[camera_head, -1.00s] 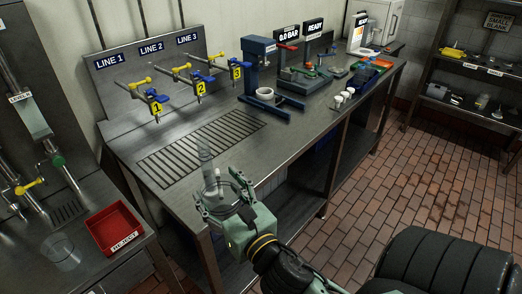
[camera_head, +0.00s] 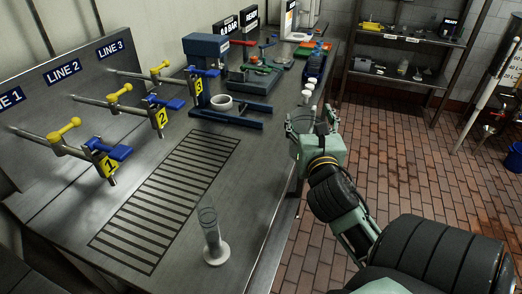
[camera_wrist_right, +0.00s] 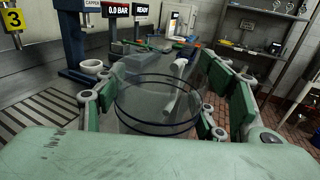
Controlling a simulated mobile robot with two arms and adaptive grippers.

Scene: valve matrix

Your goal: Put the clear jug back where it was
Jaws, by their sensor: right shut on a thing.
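The clear jug (camera_wrist_right: 158,104) is see-through with dark rings around it and sits upright between my right fingers in the right wrist view. My right gripper (camera_head: 311,119) is shut on the jug and holds it by the bench's front edge, near small white-topped pieces (camera_head: 308,90). In the head view the jug is small and partly hidden by the gripper. The fingers (camera_wrist_right: 170,98) flank the jug on both sides in the right wrist view. My left gripper is not in view.
A tall clear cylinder with a white base (camera_head: 216,252) stands near the bench's front edge. Valves with yellow and blue handles (camera_head: 108,152) stick out over the slatted drain (camera_head: 165,200). The blue press (camera_head: 206,62) and a white ring (camera_head: 221,102) stand behind. Bare bench surface (camera_head: 245,180) lies beside the drain.

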